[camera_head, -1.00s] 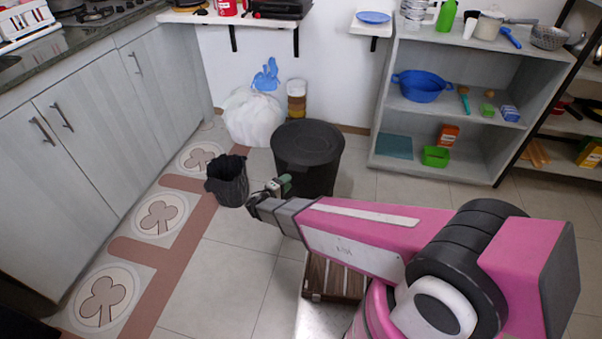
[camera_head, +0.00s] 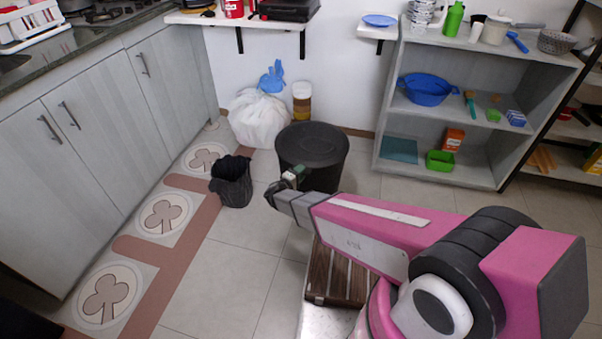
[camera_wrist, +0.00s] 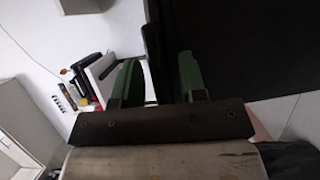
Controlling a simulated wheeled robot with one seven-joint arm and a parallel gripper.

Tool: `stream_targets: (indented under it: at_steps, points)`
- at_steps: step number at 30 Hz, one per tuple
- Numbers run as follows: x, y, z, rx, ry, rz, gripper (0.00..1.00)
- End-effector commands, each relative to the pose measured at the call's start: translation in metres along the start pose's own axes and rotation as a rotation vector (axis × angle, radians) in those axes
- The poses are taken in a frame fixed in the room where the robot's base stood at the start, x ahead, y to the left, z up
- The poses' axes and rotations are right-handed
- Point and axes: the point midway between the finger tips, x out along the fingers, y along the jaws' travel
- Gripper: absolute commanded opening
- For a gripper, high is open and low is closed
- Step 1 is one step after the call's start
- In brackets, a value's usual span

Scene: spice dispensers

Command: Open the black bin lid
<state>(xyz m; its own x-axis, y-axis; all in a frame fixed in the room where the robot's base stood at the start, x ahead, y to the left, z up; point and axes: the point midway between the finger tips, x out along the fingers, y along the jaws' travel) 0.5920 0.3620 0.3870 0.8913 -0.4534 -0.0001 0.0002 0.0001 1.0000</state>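The round black bin (camera_head: 322,178) stands on the floor near the back wall, its dark lid (camera_head: 312,143) lying flat and closed on top. My gripper (camera_head: 297,175) is at the bin's front left side, just below the lid's rim; the head view does not show whether it touches. In the wrist view, the two green fingers of my gripper (camera_wrist: 160,80) are spread apart. A large dark surface (camera_wrist: 240,45), seemingly the bin or its lid, fills the upper right. Its edge reaches into the space between and behind the fingers. Contact cannot be made out.
A small open black bin (camera_head: 231,182) stands left of the lidded bin. A white bag (camera_head: 258,120) and a stacked container (camera_head: 301,103) are behind it. A grey shelf (camera_head: 440,175) stands right. A wooden slatted piece (camera_head: 338,275) lies under my arm.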

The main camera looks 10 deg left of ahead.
Motion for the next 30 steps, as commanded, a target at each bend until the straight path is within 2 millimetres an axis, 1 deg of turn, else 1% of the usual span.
stream_targets:
  at_steps: [3,11,15,23,26,30]
  points:
    - [0.005,0.0,0.0,0.0,0.0,0.0,0.38]
    - [0.005,0.0,0.0,0.0,0.0,0.0,0.38]
    - [0.005,0.0,0.0,0.0,0.0,0.0,0.0]
    - [0.005,0.003,0.0,-0.001,-0.001,-0.004,0.0]
    - [0.005,0.009,0.001,-0.004,-0.002,-0.016,0.0]
    - [0.005,0.023,0.001,-0.017,-0.001,-0.049,0.0]
